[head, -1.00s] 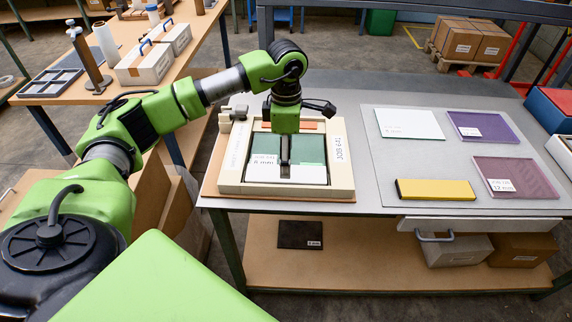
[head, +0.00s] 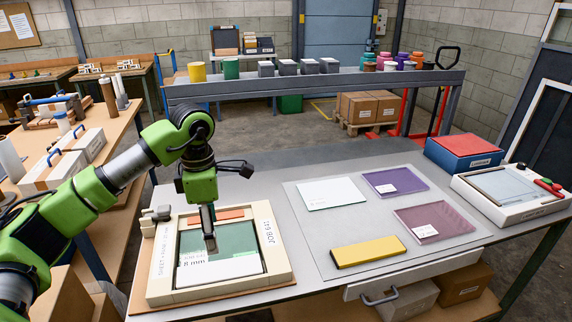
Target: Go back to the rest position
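My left arm comes in from the left, and its gripper (head: 209,230) points down over the cream frame tray marked JOB 641 (head: 281,262). The fingertips are in front of the green sheet (head: 236,238) in the tray, near a white label strip (head: 222,271) reading 8 mm. I cannot tell whether they touch the sheet. The fingers look narrow and close together, seen side-on, so open or shut is unclear. Nothing is seen held. An orange strip (head: 231,214) lies at the tray's far side. My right gripper is out of view.
On the grey bench mat (head: 310,232) lie a white sheet (head: 332,194), purple sheet (head: 395,181), mauve sheet (head: 430,222) and yellow block (head: 368,252). A red-topped blue box (head: 464,152) and white lightbox-like tray (head: 510,213) stand right. A raised shelf (head: 310,86) runs behind.

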